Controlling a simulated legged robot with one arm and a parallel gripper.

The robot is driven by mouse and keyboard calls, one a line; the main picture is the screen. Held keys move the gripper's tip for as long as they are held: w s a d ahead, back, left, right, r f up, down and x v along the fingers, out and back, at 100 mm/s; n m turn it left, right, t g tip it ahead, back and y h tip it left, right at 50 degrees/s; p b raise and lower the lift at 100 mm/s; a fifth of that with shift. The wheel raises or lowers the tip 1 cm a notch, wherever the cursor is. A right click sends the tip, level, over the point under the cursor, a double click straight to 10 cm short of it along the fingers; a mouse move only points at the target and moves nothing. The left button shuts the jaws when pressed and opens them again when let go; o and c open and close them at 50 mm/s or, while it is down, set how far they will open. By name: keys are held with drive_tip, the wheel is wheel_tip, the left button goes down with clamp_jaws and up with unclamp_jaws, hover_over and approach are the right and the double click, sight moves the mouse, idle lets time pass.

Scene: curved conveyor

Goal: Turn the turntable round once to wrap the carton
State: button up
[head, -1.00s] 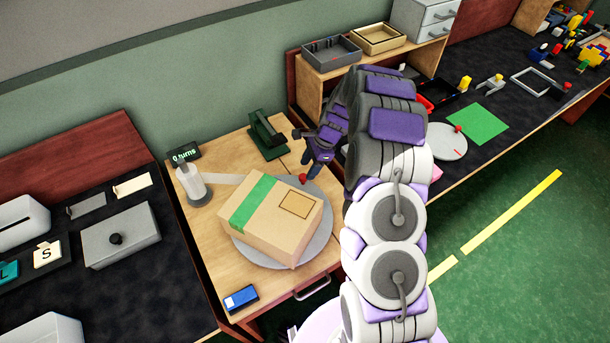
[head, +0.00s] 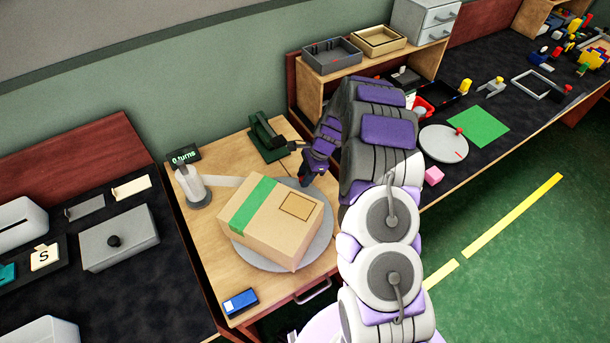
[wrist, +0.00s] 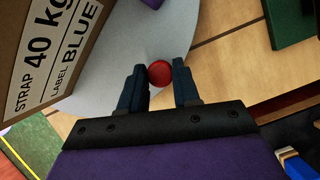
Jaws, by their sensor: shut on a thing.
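The tan carton (head: 262,236) with a green strap sits on the round grey turntable (head: 320,238). The wrist view shows its label (wrist: 50,50), reading STRAP 40 kg and LABEL BLUE. My gripper (head: 305,181) is at the turntable's far rim. In the wrist view my gripper (wrist: 163,75) is shut on the red knob (wrist: 160,70), one finger on each side. The knob is hidden in the head view. A white film roll (head: 192,186) stands left of the carton, with a pale strip running toward it. The small display (head: 185,158) reads 0 turns.
A dark green device (head: 268,140) stands behind the turntable. A blue box (head: 240,301) lies at the table's front left. A bench with a grey lidded box (head: 118,240) is at left. Another bench with a green mat (head: 478,126) is at right.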

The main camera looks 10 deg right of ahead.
clamp_jaws()
drive_tip(key=shift+w, duration=0.1)
